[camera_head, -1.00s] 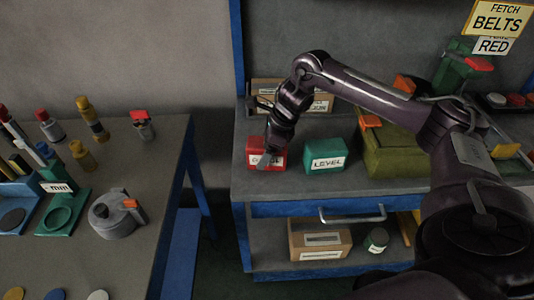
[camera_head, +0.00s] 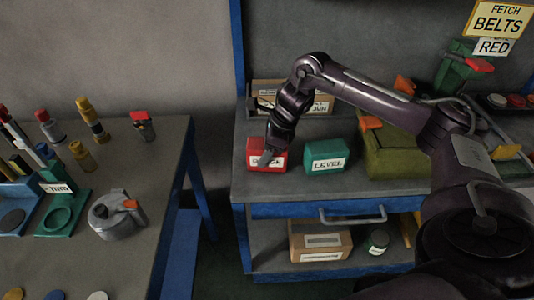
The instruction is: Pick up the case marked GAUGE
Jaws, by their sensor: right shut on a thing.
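A small red case (camera_head: 254,146) stands on the grey top of the workbench (camera_head: 290,184), near its left end. Its white label is partly covered by my right gripper (camera_head: 266,156), so I cannot read the whole word. My right gripper reaches down from above and is shut on the red case. The case appears to be still at bench height. A green case marked LEVEL (camera_head: 326,155) stands just to its right, apart from it. My left gripper is not in view.
Cardboard boxes (camera_head: 322,104) stand behind the cases. An olive toolbox (camera_head: 395,158) is to the right. Below are a drawer handle (camera_head: 352,217) and a shelf with a carton (camera_head: 320,241). A left table (camera_head: 140,180) holds several tools, with a gap between.

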